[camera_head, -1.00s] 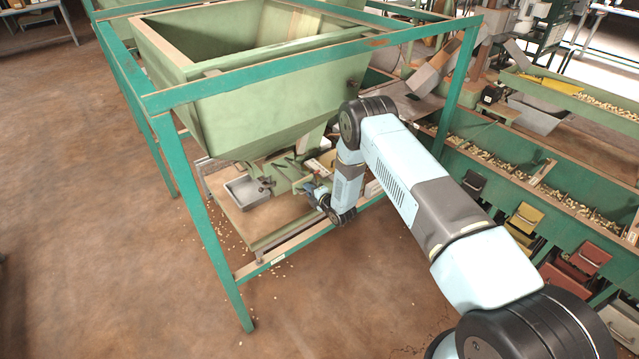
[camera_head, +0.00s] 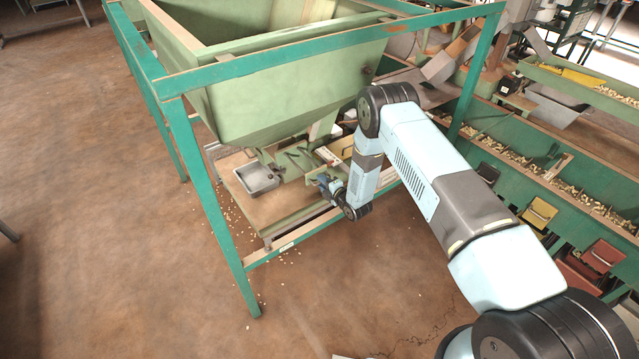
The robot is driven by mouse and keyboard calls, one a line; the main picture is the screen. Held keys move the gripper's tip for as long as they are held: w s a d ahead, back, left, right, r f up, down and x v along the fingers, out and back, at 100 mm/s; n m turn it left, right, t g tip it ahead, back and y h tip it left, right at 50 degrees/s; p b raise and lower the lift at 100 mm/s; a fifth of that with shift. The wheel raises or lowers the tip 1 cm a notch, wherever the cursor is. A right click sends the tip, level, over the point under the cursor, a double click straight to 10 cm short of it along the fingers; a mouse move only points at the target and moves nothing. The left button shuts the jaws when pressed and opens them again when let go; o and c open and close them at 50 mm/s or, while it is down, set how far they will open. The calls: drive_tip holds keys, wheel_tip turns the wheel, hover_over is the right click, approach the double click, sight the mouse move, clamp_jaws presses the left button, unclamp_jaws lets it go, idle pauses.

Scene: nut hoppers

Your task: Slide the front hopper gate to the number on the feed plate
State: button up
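The front green hopper (camera_head: 285,98) hangs in a teal frame, its sloped body narrowing downward to an outlet. Under it, green metal gate parts (camera_head: 297,158) sit above a wooden shelf (camera_head: 285,208); the gate's exact position is too small to tell. A pale plate or label (camera_head: 328,156) lies beside these parts, and no number on it is readable. My gripper (camera_head: 318,180) is low at the shelf's right side, close to the gate parts, pointing left. My wrist partly hides this area. I cannot tell whether its fingers are open or touch anything.
A grey metal tray (camera_head: 262,178) stands on the shelf's left. Teal frame legs (camera_head: 212,205) and a top rail (camera_head: 290,58) surround the hopper. Green nut bins (camera_head: 500,150) with coloured drawers stand at right. The brown floor (camera_head: 100,200) at left is open, with scattered nuts near the frame.

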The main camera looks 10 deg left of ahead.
drive_tip(key=v, duration=1.3)
drive_tip(key=shift+s+d, duration=0.25)
drive_tip(key=shift+d, duration=0.05)
